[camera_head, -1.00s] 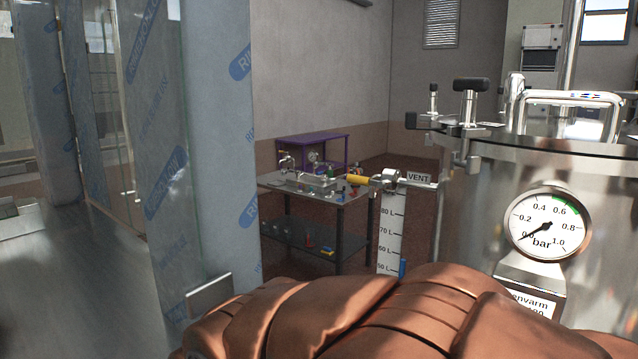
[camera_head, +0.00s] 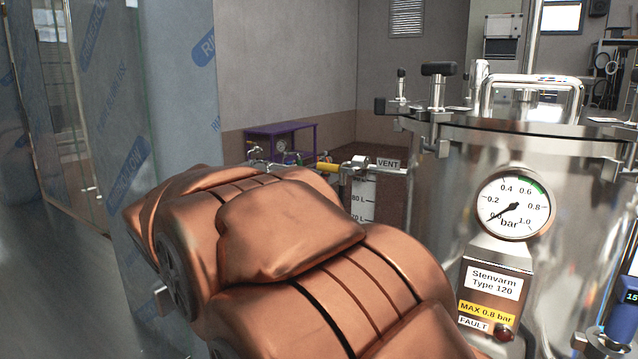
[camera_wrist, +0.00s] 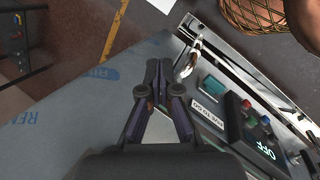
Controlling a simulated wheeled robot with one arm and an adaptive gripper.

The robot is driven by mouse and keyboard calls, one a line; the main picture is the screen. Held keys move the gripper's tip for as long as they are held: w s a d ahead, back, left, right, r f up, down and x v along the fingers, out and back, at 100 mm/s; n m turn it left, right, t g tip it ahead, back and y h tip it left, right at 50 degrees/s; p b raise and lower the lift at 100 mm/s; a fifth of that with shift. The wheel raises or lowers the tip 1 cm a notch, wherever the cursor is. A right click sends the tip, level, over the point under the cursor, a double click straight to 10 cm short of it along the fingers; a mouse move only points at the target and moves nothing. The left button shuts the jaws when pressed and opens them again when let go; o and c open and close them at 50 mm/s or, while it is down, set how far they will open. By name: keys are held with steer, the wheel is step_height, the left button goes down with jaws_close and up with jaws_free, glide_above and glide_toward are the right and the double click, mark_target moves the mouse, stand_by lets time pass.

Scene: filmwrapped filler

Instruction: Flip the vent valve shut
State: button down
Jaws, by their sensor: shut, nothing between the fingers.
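The vent valve shows in the head view as a yellow handle (camera_head: 327,167) beside a metal fitting (camera_head: 356,166), left of the VENT label (camera_head: 388,163). The handle points to the left, and part of it is hard to make out behind my copper-coloured arm. The fitting is at the left side of the steel tank (camera_head: 440,190). My gripper (camera_wrist: 154,66) shows only in the wrist view, its dark fingers together and empty. The valve is not visible in the wrist view, so their distance cannot be told.
The tank's gauge (camera_head: 514,205) reads near 0 bar. A purple table (camera_head: 282,130) stands behind. Film-wrapped panels (camera_head: 110,110) stand at left. The wrist view shows a control box (camera_wrist: 255,130) reading OFF, a metal loop (camera_wrist: 188,62) and a wicker basket (camera_wrist: 252,12).

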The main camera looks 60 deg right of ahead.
mark_target(336, 168)
steer(key=w+d+r+n+h, duration=0.2)
steer(key=d+r, duration=0.4)
steer(key=d, duration=0.4)
steer(key=w+d+r+n+h, duration=0.3)
steer(key=w+d+r+n, duration=0.1)
steer(key=d, duration=0.6)
steer(key=w+d+r+n+h, duration=0.2)
steer(key=d+r+n, duration=0.3)
steer(key=d+r, duration=0.3)
steer(key=shift+w+d+r+n+h+b, duration=0.3)
steer(key=shift+w+d+r+h, duration=0.1)
steer(key=shift+w+d, duration=0.45)
steer(key=shift+s+d, duration=0.1)
steer(key=d+f+p, duration=0.1)
steer(key=d+p, duration=0.1)
steer(key=d, duration=0.7)
steer(key=shift+w+d+p, duration=0.15)
steer(key=shift+w+p, duration=0.05)
steer(key=shift+p, duration=0.2)
